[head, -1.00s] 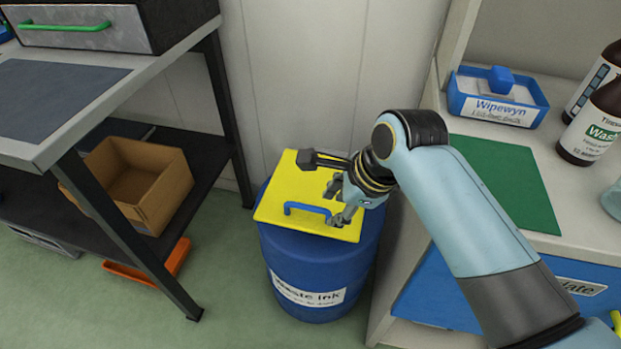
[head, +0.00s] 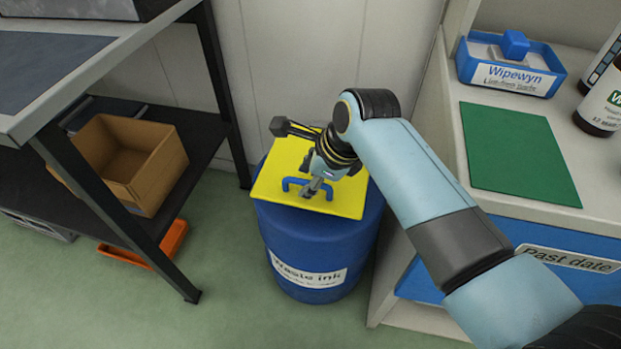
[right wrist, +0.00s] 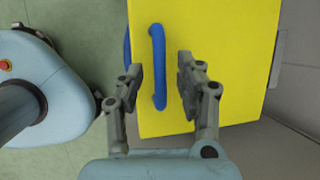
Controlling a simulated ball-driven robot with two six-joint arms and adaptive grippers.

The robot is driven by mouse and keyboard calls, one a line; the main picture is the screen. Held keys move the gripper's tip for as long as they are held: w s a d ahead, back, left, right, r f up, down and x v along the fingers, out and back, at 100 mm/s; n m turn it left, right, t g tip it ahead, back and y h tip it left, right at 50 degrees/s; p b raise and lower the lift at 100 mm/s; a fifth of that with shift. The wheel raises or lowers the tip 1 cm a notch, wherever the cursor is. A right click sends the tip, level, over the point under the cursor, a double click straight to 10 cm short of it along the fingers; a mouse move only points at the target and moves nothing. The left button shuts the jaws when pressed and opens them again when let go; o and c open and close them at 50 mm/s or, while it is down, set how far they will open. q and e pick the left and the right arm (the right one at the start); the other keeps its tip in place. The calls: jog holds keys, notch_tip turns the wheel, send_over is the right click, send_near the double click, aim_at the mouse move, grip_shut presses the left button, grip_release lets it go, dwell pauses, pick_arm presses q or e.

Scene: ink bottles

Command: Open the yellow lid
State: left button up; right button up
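The yellow lid (head: 340,200) lies flat and closed on top of the blue waste ink barrel (head: 310,245). A blue bar handle (head: 290,183) stands on the lid near its front edge. In the right wrist view, the gripper (right wrist: 160,85) is open, with one finger on each side of the blue handle (right wrist: 158,65). The fingers look apart from the handle. The yellow lid (right wrist: 235,65) fills much of that view. My left gripper is not in view.
A bench with a lower shelf holding a cardboard box (head: 150,180) stands left of the barrel. An orange tray (head: 160,245) is under it. A white counter with a green mat (head: 520,150) and a Wipewyn box (head: 515,78) stands right. Green floor is clear in front.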

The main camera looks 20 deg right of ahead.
grip_shut()
dwell(0.3)
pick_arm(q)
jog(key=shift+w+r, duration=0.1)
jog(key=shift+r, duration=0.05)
pick_arm(e)
jog(key=shift+r, duration=0.15)
